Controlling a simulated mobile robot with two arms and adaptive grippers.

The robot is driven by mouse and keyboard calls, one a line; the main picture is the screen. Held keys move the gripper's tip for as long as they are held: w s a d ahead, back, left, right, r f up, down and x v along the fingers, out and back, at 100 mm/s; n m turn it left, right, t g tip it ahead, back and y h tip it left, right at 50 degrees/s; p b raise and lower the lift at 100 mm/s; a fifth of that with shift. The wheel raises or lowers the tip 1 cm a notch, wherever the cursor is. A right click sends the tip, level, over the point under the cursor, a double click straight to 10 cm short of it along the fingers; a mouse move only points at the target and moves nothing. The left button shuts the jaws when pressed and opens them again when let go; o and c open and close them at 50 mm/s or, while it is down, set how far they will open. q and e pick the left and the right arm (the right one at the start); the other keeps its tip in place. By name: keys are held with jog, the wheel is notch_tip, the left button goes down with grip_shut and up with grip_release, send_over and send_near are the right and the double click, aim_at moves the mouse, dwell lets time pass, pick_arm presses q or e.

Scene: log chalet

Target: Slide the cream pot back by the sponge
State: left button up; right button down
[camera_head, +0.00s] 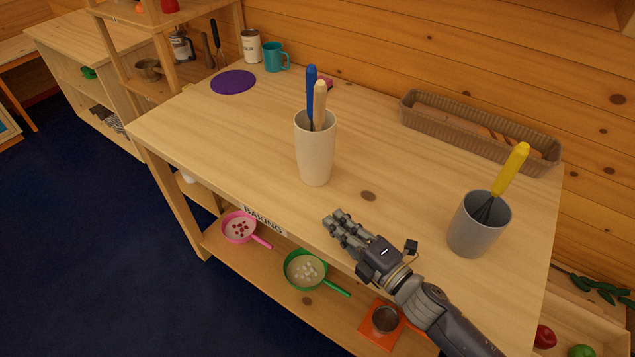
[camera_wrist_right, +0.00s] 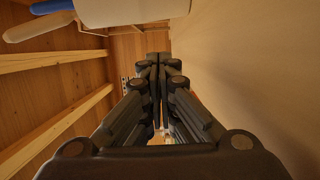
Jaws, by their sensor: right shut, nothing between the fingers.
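The cream pot (camera_head: 315,155) stands upright near the front edge of the wooden table (camera_head: 400,165), holding a blue-handled and a cream-handled utensil. It also shows at the top of the right wrist view (camera_wrist_right: 135,10). A small pinkish-red thing, perhaps the sponge (camera_head: 328,85), lies behind the pot, mostly hidden by the utensils. My right gripper (camera_head: 335,217) is shut and empty in front of the pot, apart from it, near the table's front edge. Its closed fingers show in the right wrist view (camera_wrist_right: 157,60). My left gripper is out of view.
A grey pot (camera_head: 480,225) with a yellow-handled whisk stands right of my right gripper. A wicker basket (camera_head: 440,118) lies along the back. A purple mat (camera_head: 233,82), a teal mug (camera_head: 274,57) and a cream canister (camera_head: 251,46) are back left. The table behind the cream pot is largely clear.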

jog(key=p+x, duration=0.1)
jog(key=x, duration=0.7)
jog(key=shift+w+a+r+p, duration=0.15)
jog(key=shift+w+a+p, duration=0.1)
jog(key=shift+w+p, duration=0.05)
jog(key=shift+w+d, duration=0.2)
jog(key=shift+w, duration=0.9)
jog(key=shift+w+d+p, duration=0.15)
jog(key=shift+w+p, duration=0.2)
jog(key=shift+w, duration=0.45)
jog(key=shift+d, duration=0.1)
